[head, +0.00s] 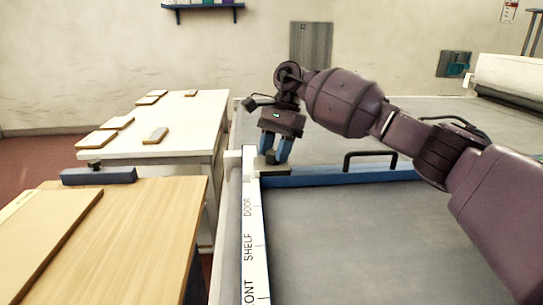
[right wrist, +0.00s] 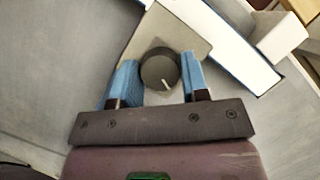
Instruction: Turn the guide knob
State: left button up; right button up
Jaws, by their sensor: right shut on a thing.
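The guide knob (right wrist: 159,69) is a dark round knob with a pale pointer line, seen in the right wrist view on a light grey plate (right wrist: 165,30). My right gripper (right wrist: 155,78) has its two blue fingers on either side of the knob and is shut on it. In the head view my right gripper (head: 273,152) points down at the corner of the blue bar (head: 335,177) and the white labelled strip (head: 255,235). There the fingers largely hide the knob. My left gripper is not in view.
A black handle (head: 370,155) stands on the blue bar right of my right gripper. A white table (head: 185,130) with several small boards and a wooden table (head: 150,215) with a larger board are at the left. The grey surface (head: 400,250) in front is clear.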

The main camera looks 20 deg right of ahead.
pick_arm(q)
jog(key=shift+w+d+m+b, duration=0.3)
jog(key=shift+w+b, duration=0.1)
jog(key=shift+b, duration=0.5)
pick_arm(e)
jog(key=shift+f+n+g+h, duration=0.15)
jog(key=shift+n+g+h, duration=0.35)
jog(key=shift+n, duration=1.2)
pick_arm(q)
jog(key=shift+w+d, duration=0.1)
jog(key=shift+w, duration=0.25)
pick_arm(e)
jog(key=shift+n, duration=0.3)
jog(key=o, duration=0.9)
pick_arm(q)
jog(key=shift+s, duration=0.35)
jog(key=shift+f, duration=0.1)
pick_arm(e)
jog(key=shift+r, duration=0.25)
pick_arm(q)
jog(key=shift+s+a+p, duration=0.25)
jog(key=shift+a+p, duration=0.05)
jog(key=shift+p, duration=0.35)
pick_arm(e)
jog(key=v, duration=1)
jog(key=shift+w+r, duration=0.2)
jog(key=shift+r, duration=0.05)
